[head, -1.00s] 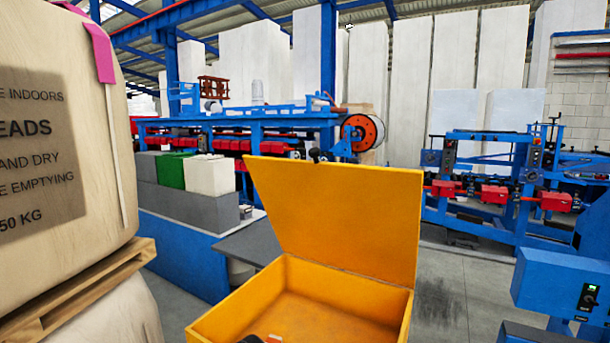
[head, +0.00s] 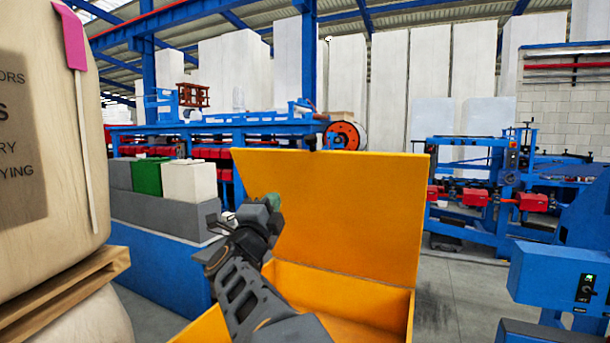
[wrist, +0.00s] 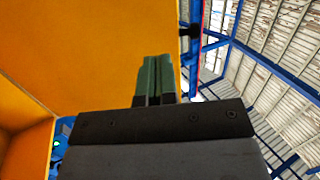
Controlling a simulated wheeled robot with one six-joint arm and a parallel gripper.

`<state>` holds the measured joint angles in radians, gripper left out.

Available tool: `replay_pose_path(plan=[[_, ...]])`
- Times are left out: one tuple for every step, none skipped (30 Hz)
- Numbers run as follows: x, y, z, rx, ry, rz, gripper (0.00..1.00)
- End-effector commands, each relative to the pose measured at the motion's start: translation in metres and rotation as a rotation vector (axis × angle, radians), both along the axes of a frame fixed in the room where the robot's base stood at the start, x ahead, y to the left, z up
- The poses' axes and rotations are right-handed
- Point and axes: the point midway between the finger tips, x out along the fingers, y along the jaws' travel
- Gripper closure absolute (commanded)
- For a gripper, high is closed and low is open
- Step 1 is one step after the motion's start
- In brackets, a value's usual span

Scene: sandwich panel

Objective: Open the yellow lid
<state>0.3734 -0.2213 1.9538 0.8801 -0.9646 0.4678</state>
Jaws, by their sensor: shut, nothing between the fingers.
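The yellow lid (head: 350,215) stands raised, near upright and tilted, at the back of the yellow box (head: 345,300) in the head view. The box is open at the top, and part of its inside shows. My gripper (head: 272,202) is in front of the left part of the lid, with its green fingertips pointing up. In the wrist view the two green fingers (wrist: 155,78) are together with nothing between them. The lid (wrist: 100,50) fills the left of that view behind them. I cannot tell whether the fingers touch the lid. My arm hides part of the box.
A big sack (head: 50,120) on a wooden pallet (head: 70,290) stands close at the left. A blue bench with grey, green and white blocks (head: 150,178) is behind the box at left. A blue machine (head: 560,275) stands at right, with grey floor between it and the box.

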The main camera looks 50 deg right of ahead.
Motion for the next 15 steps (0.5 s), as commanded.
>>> replay_pose_path(plan=[[-0.006, -0.006, 0.0, 0.006, -0.035, -0.036, 1.0], [-0.009, -0.009, 0.001, 0.008, -0.053, -0.053, 1.0], [-0.011, -0.013, 0.002, 0.01, -0.07, -0.07, 1.0], [-0.013, -0.015, 0.004, 0.011, -0.08, -0.081, 1.0], [-0.013, -0.018, 0.005, 0.012, -0.088, -0.088, 1.0], [-0.014, -0.022, 0.008, 0.013, -0.094, -0.095, 1.0], [-0.014, -0.026, 0.01, 0.014, -0.098, -0.099, 1.0], [-0.013, -0.029, 0.012, 0.013, -0.099, -0.101, 1.0], [-0.012, -0.035, 0.016, 0.013, -0.099, -0.102, 1.0], [-0.011, -0.04, 0.018, 0.013, -0.098, -0.102, 1.0], [-0.009, -0.044, 0.021, 0.014, -0.098, -0.101, 1.0], [-0.007, -0.051, 0.025, 0.013, -0.097, -0.101, 1.0], [-0.006, -0.056, 0.028, 0.013, -0.096, -0.102, 1.0], [-0.004, -0.061, 0.03, 0.013, -0.097, -0.101, 1.0], [-0.002, -0.068, 0.034, 0.013, -0.097, -0.101, 1.0]])
